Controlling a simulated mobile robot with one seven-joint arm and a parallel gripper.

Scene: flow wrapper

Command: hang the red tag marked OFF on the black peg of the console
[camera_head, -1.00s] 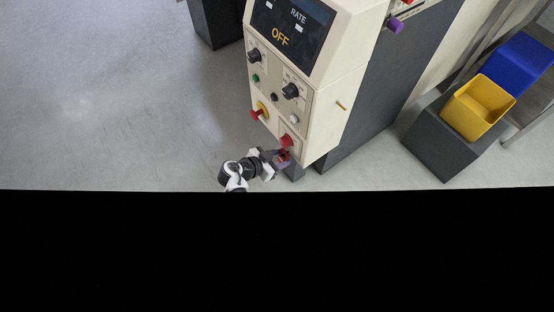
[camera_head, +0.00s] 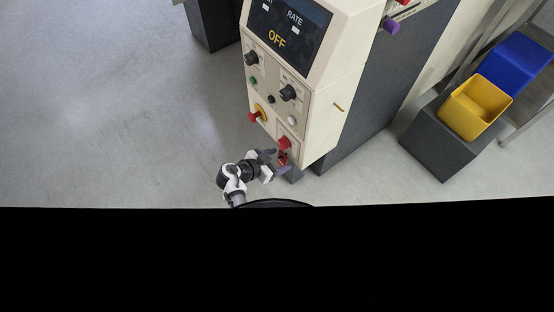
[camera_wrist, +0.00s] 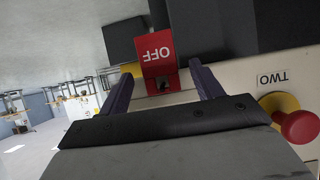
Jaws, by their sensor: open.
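The red tag (camera_wrist: 158,48) shows in the wrist view with OFF upside down in the picture. It is by the console face, its end nearest my gripper bent or angled, with a dark spot there that may be the black peg in its hole. In the head view the tag (camera_head: 282,158) is small, low on the cream console (camera_head: 327,118). My gripper (camera_wrist: 160,82) is open, its two dark purple fingers apart on either side of the tag, with gaps. In the head view my gripper (camera_head: 277,161) is just left of and below the tag. How the tag is held is unclear.
A red mushroom button on a yellow base (camera_wrist: 298,124) sticks out at the right in the wrist view, near a TWO label. The console screen (camera_head: 288,35) reads RATE and OFF. A yellow bin (camera_head: 475,107) stands at right. The floor at left is clear.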

